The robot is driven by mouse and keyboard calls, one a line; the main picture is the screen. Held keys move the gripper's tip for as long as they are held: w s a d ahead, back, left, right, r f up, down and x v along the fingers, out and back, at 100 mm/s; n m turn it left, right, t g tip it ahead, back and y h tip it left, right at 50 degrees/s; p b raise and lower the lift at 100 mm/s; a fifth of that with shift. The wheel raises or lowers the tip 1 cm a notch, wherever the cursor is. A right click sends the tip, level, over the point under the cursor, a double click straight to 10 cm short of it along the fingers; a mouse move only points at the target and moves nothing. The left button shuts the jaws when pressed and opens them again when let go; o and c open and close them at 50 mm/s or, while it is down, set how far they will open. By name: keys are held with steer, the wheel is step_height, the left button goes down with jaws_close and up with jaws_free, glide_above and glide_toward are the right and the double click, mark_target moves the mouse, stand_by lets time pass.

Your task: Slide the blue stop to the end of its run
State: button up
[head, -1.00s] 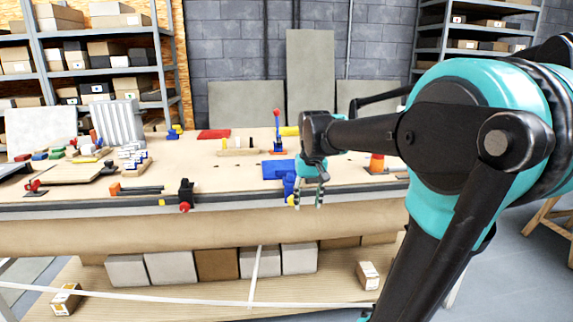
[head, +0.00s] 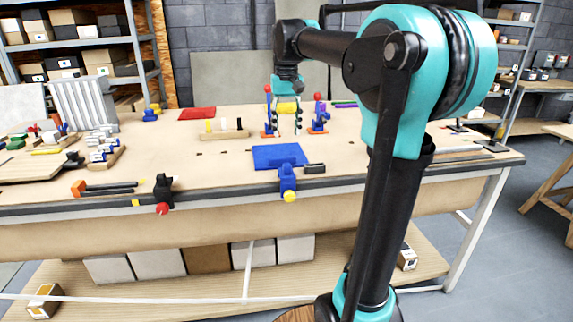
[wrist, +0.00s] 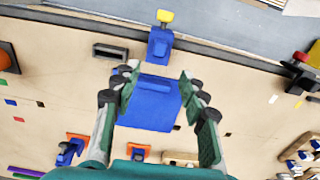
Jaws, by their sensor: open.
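The blue stop (head: 287,178) has a yellow knob and sits at the table's front edge, on the dark rail (head: 225,195), just in front of a blue mat (head: 268,158). In the wrist view the stop (wrist: 160,45) is beyond the fingertips, at the top centre, with its yellow knob pointing away. My gripper (head: 287,131) is open and empty, fingers pointing down, above the table and behind the stop. In the wrist view its fingers (wrist: 158,80) stand apart over the blue mat. Nothing touches the stop.
A black clamp with a red knob (head: 163,190) sits on the front edge left of the stop. A small dark block (head: 314,168) lies right of it. Red-and-blue upright pieces (head: 318,115) stand behind. The tabletop around the mat is mostly clear.

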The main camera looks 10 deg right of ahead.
mark_target(287, 164)
step_height(287, 164, down, 13)
steer(key=shift+r, duration=0.1)
stand_by(0.3)
jaws_close()
stand_by(0.4)
